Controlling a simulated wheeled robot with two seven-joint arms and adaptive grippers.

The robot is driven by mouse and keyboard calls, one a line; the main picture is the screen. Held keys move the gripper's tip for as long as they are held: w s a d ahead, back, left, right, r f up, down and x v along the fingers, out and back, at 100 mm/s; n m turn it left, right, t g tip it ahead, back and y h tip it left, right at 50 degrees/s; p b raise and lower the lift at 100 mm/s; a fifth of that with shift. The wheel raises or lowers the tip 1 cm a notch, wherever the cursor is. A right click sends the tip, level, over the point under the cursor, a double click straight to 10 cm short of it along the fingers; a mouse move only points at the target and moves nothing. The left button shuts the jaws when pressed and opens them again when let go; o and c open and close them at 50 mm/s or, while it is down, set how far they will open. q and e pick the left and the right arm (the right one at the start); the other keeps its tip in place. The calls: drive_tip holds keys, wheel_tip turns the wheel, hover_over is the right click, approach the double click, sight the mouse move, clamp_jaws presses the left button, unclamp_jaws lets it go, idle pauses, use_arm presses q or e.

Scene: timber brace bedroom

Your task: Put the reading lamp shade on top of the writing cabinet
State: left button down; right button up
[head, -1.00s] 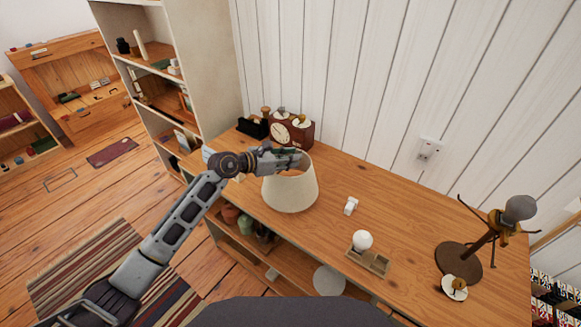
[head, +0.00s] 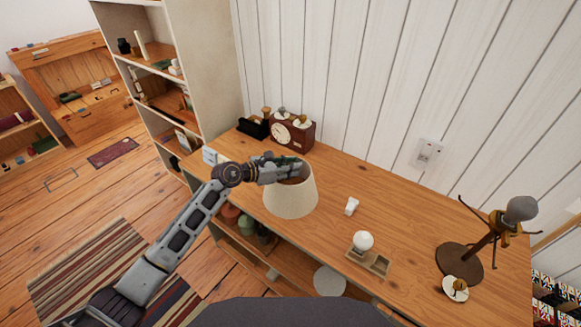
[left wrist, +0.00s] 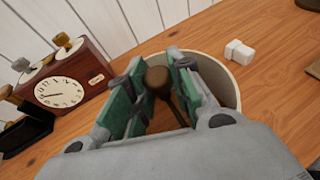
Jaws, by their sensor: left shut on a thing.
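The cream reading lamp shade (head: 290,201) is upright at the left part of the wooden worktop. My left gripper (head: 297,171) reaches into its open top from the left. In the left wrist view the green-padded fingers are shut on a brown knob with a stem, inside the shade's rim (left wrist: 228,68). I cannot tell whether the shade's lower edge touches the worktop. A wooden cabinet (head: 75,75) with an open front and small items stands at the far left; it may be the writing cabinet. My right gripper is out of view.
A clock (head: 292,132) and black holder (head: 252,128) stand behind the shade. A white block (head: 352,206), a tray with a white ball (head: 363,241) and a dark lamp stand (head: 460,262) lie rightward. A tall shelf (head: 212,70) is left. Open floor (head: 100,190) lies beyond.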

use_arm(q)
drive_tip(key=shift+f, duration=0.1)
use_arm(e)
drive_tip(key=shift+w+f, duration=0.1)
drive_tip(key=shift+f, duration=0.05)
use_arm(q)
drive_tip(key=c, duration=1.5)
unclamp_jaws()
drive_tip(key=shift+o, duration=1.2)
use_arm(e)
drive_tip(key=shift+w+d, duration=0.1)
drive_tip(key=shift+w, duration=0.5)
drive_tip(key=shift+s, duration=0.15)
